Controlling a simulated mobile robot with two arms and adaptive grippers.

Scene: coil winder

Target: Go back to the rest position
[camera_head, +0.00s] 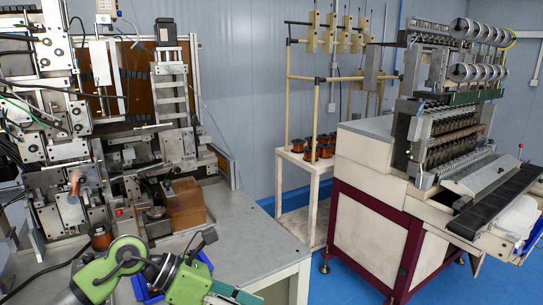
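My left arm, green and grey, comes in at the bottom left and bends to the right over the front of the grey workbench (255,235). Dark parts at its end, by my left gripper (220,268), show near the bottom edge. The fingers cannot be made out clearly, and nothing is seen held. My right arm and gripper are not in view.
The winding machine (60,120) stands on the bench at the left, with a copper spool (100,235) near its front. A blue bin (150,289) is partly behind my arm. A multi-spindle winder (385,175) and a spool rack (300,190) stand at the right.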

